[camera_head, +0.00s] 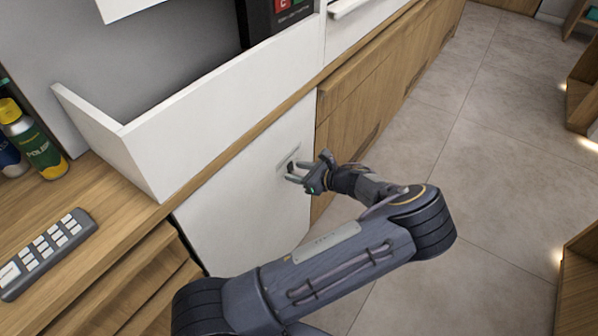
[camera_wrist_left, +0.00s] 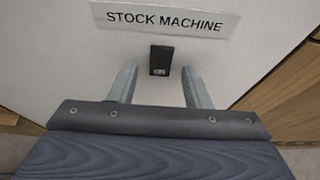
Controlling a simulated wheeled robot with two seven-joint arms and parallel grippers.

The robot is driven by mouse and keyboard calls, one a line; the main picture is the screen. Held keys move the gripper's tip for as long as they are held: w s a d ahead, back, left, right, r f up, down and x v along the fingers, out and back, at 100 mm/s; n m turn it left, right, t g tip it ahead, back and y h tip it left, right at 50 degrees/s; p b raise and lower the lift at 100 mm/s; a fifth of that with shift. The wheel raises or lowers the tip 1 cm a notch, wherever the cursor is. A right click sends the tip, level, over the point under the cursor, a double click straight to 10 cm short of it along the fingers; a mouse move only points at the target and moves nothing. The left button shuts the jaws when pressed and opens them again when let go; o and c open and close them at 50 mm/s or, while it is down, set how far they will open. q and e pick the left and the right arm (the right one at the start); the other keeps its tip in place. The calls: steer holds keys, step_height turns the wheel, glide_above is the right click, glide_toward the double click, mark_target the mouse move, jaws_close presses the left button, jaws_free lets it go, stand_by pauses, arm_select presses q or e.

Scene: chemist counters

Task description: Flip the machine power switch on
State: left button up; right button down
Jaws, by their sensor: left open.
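The machine is a white cabinet panel (camera_head: 235,205) below the counter edge. In the left wrist view a label reading "STOCK MACHINE" (camera_wrist_left: 165,20) is on the panel. A small black power switch (camera_wrist_left: 161,60) sits just below the label. In the head view the switch (camera_head: 291,166) is small and partly hidden by my gripper. My left gripper (camera_head: 305,171) is open and close to the panel at the switch. In the left wrist view the open fingers (camera_wrist_left: 158,78) stand either side of the switch, with nothing between them. I cannot tell whether they touch the panel. My right gripper is not in view.
A white open-topped bin (camera_head: 175,150) stands on the counter above the panel. A grey remote (camera_head: 45,252) and a spray can (camera_head: 32,140) are on the wooden counter at left. Wooden cabinets (camera_head: 375,90) continue to the right. The tiled floor (camera_head: 470,150) is clear.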

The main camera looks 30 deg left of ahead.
arm_select(q)
jaws_close()
steer(key=f+y+b, duration=0.1)
steer(key=y+b, duration=0.1)
steer(key=shift+b, duration=0.3)
steer(key=shift+r+y, duration=0.1)
steer(key=shift+y, duration=0.3)
steer(key=shift+r, duration=0.1)
jaws_free()
